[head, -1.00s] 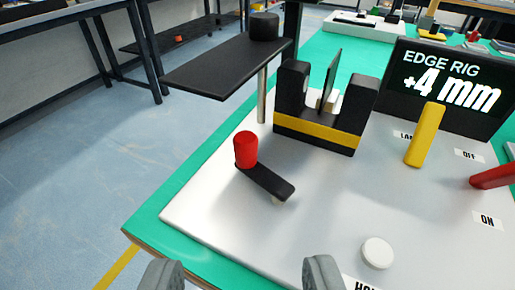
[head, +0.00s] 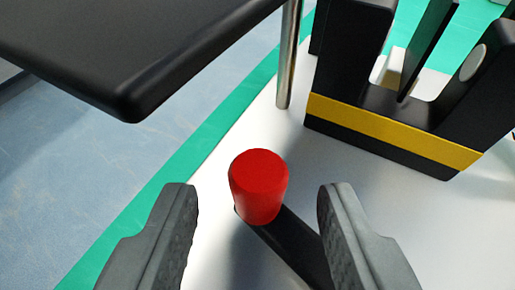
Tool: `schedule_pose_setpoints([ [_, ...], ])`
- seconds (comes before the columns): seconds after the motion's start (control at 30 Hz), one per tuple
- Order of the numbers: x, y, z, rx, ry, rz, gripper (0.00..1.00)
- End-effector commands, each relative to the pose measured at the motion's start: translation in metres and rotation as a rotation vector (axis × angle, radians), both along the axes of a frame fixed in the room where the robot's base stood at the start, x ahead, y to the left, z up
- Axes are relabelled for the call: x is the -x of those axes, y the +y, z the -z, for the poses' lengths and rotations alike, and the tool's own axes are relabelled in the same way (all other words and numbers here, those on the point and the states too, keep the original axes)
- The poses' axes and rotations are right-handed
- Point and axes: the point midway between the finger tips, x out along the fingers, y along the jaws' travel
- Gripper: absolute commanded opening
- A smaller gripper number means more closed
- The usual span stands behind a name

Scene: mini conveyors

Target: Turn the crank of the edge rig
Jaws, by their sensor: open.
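The crank's red knob (head: 258,187) stands upright near the middle of the head view. Its black crank arm (head: 288,247) runs from under the knob down and to the right, with its lower end out of the picture. My gripper (head: 258,205) is open, with one grey finger on each side of the knob. Clear gaps show between the knob and both fingers. The edge rig's white base plate (head: 222,262) lies below.
A black shelf plate (head: 120,45) juts over the upper left, near the knob, beside a metal post (head: 289,55). A black slotted block with a yellow stripe (head: 395,132) stands at the upper right. The green table edge (head: 150,205) runs along the left.

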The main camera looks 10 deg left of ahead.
Motion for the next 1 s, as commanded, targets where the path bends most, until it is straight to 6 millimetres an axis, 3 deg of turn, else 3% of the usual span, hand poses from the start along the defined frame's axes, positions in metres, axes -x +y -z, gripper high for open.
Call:
schedule_pose_setpoints([
  [0.2,-0.015,0.002,0.006,-0.001,0.000,0.000,0.43],
  [0.57,-0.018,0.002,0.008,0.000,0.000,0.000,0.43],
  [0.8,-0.018,0.002,0.008,0.000,0.000,0.000,0.00],
  [1.0,-0.019,0.003,0.007,-0.002,-0.002,0.006,0.00],
])
